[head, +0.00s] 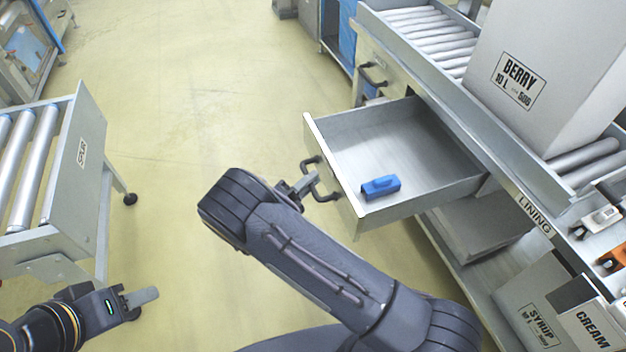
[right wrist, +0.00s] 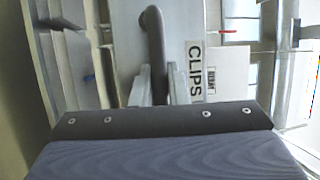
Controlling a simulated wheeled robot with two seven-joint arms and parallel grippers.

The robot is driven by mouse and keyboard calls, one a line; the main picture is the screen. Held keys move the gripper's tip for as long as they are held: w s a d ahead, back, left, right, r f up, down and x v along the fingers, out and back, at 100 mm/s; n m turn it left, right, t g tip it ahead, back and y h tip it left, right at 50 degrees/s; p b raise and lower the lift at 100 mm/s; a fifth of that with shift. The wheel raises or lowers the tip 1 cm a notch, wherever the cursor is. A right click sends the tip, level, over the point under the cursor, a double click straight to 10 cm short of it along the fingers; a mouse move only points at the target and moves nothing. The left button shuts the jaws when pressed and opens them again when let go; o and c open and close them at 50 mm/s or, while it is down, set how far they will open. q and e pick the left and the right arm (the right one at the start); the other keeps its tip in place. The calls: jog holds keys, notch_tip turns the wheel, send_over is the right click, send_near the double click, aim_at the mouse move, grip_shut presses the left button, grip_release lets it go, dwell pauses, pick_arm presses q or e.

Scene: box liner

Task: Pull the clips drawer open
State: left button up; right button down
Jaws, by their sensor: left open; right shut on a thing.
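The clips drawer (head: 415,140) is pulled out from under the roller bench in the head view, with its grey inside showing. A blue block-like item (head: 381,187) lies in it near the front. My right gripper (head: 303,187) is shut on the drawer's dark bar handle (head: 318,176). In the right wrist view the fingers (right wrist: 160,88) close around the handle (right wrist: 155,45), beside the CLIPS label (right wrist: 201,75). My left gripper (head: 146,300) is open and empty at the lower left, far from the drawer.
A BERRY box (head: 540,75) stands on the rollers above the drawer. Another drawer handle (head: 372,78) is farther back. SYRUP (head: 540,310) and CREAM (head: 592,325) boxes are at the lower right. A roller cart (head: 85,155) stands left. The floor (head: 200,110) between is clear.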

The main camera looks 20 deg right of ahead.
jog(key=c, duration=1.4)
grip_release()
jog(key=v, duration=0.7)
jog(key=shift+s+a+f+p, duration=0.15)
jog(key=shift+s+a+p, duration=0.1)
jog(key=shift+a+p, duration=0.05)
